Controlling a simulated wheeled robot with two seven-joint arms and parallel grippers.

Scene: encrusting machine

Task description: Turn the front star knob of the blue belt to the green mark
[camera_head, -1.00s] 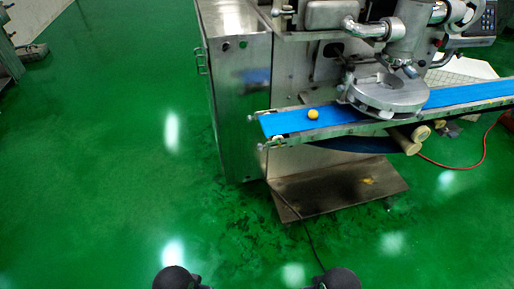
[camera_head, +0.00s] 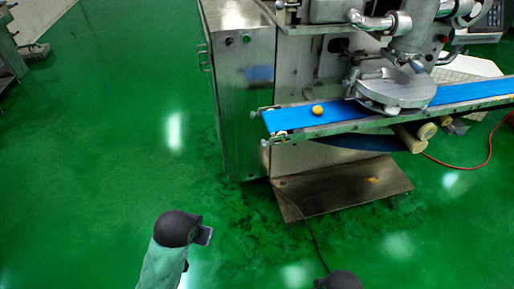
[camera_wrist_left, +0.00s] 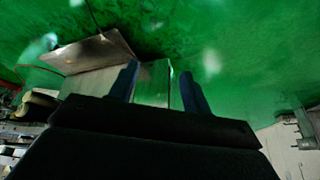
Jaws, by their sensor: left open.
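The blue belt (camera_head: 300,117) runs along the machine's front, rising to the right. Small pale fittings (camera_head: 266,142) sit at its near left end; I cannot clearly tell the star knob among them, and no green mark can be made out. My left arm (camera_head: 175,230) stands at the bottom, well short of the belt. My left gripper (camera_wrist_left: 159,85) shows in the left wrist view with two dark fingers apart and nothing between them, the steel cabinet (camera_wrist_left: 153,80) behind. Only a dark rounded part of my right arm (camera_head: 340,281) shows; its gripper is out of view.
A yellow-orange ball (camera_head: 318,110) lies on the belt, left of the round metal head (camera_head: 395,92). The steel cabinet (camera_head: 238,100) stands left of the belt. A metal base plate (camera_head: 345,188) lies below, with a cable (camera_head: 305,228) on the floor. The green floor in front is open.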

